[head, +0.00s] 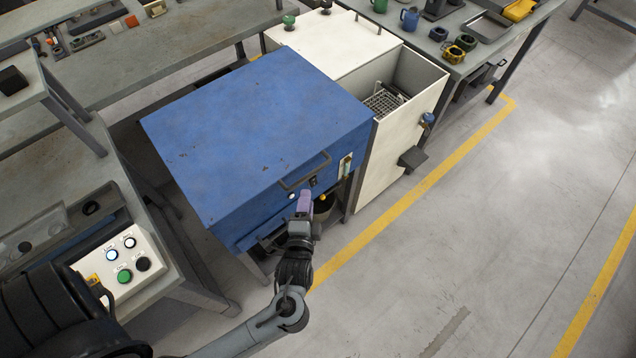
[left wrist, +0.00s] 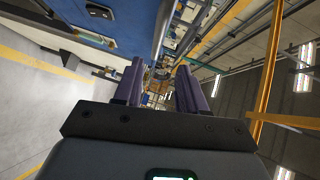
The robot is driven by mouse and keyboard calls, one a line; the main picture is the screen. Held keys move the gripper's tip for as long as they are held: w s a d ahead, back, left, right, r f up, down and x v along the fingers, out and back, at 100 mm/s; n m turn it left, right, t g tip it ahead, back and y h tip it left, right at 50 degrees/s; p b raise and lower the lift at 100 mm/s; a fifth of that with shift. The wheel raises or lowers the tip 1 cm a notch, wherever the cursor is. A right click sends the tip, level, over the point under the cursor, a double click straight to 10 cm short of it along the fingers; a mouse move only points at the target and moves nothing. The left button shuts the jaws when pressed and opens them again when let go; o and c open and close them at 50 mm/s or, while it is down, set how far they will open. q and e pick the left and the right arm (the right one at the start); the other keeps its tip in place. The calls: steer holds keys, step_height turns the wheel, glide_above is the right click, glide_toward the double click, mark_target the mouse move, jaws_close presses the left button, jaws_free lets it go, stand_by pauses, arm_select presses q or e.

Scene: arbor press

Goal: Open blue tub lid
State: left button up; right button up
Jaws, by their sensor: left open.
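The blue tub lid (head: 255,125) is a large, scuffed blue cover, and it lies shut over its tub. A dark bar handle (head: 291,185) is fixed at its front edge. My left gripper (head: 305,198) has purple fingers and is just in front of the handle, slightly below it in the picture. I cannot tell whether it touches the handle. In the left wrist view the two purple fingers (left wrist: 158,82) stand apart with nothing between them. Blue tub surface (left wrist: 95,12) shows there at the upper left. My right gripper is not in view.
A white tank (head: 420,95) with a wire basket (head: 383,102) adjoins the tub on the right. A control box (head: 122,262) with several buttons stands on the left bench. Open floor (head: 440,270) with yellow lines lies to the right.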

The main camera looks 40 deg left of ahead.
mark_target(312, 172)
arm_select(q)
steer(key=x, duration=0.3)
steer(key=b+x, duration=0.1)
steer(key=x, duration=0.7)
steer(key=shift+w+f, duration=0.1)
steer(key=shift+f, duration=0.15)
steer(key=shift+d, duration=0.1)
jaws_close()
